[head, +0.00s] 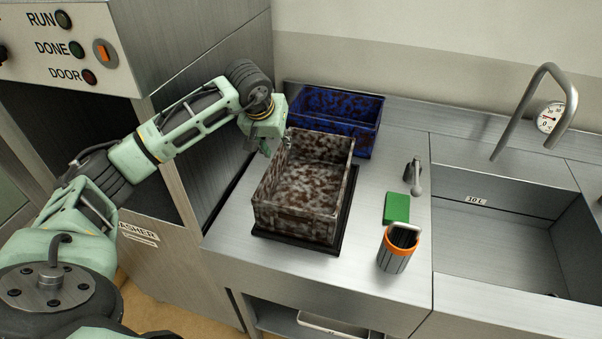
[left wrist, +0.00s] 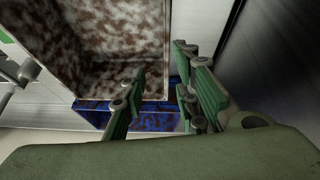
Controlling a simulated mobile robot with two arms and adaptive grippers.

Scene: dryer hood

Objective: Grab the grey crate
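The grey crate (head: 297,212), mottled with rusty brown stains, stands on a black base (head: 340,230) on the steel counter. It looks empty inside. My left gripper (head: 283,145) is at the crate's left rim, near its back left corner. In the left wrist view the grey crate (left wrist: 110,35) fills the upper left. The fingers of my left gripper (left wrist: 160,98) are apart there, one over the crate's inside and one outside its wall. I cannot tell whether they touch the wall. My right gripper is in no view.
A blue stained crate (head: 338,118) stands close behind the grey one, and shows in the left wrist view (left wrist: 90,115). A green sponge (head: 397,208), an orange-rimmed cup (head: 398,248) and a sink (head: 500,235) are to the right. A steel machine (head: 200,70) stands left.

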